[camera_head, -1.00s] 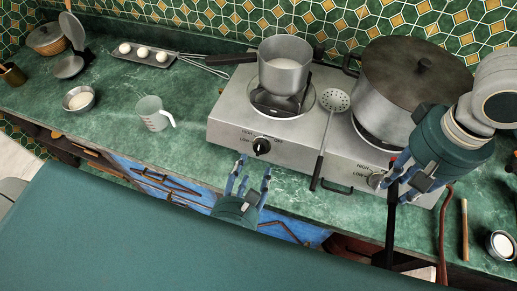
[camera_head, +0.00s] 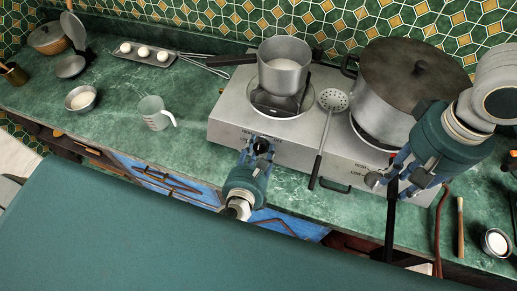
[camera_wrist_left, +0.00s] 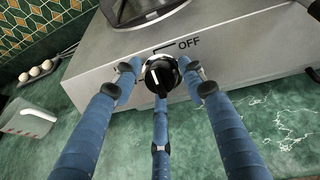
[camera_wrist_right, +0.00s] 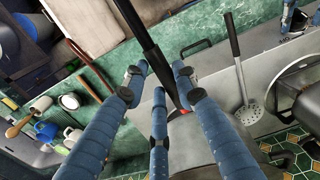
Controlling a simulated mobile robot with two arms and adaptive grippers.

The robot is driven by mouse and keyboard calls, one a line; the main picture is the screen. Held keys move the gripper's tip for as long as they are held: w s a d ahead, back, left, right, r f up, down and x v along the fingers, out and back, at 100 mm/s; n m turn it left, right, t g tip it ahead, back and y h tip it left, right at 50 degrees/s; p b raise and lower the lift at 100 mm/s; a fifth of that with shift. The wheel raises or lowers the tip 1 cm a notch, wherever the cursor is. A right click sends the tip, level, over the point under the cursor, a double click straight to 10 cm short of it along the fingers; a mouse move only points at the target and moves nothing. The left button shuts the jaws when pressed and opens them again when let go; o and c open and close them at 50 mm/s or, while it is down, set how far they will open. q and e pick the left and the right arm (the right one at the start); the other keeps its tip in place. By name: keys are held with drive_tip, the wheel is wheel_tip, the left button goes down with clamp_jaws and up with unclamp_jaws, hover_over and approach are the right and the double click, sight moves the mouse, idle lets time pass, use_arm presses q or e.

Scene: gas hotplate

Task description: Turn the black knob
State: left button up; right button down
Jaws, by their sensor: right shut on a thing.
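The black knob (camera_head: 262,148) is on the front of the silver hotplate (camera_head: 225,122), below the small pot. My right gripper (camera_head: 390,172) is shut on a long black tool (camera_wrist_right: 150,50) with a red part near the fingers. The tool (camera_head: 390,230) hangs down past the counter's front edge.
A small pot (camera_head: 285,72) stands on the left burner, a big lidded pot (camera_head: 410,85) on the right. A skimmer (camera_head: 325,135) lies across the hotplate between them. A measuring cup (camera_head: 153,113) stands on the counter to the left, with free room around it.

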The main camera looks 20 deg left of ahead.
use_arm(q)
drive_tip(key=shift+r, duration=0.1)
drive_tip(key=c, duration=0.6)
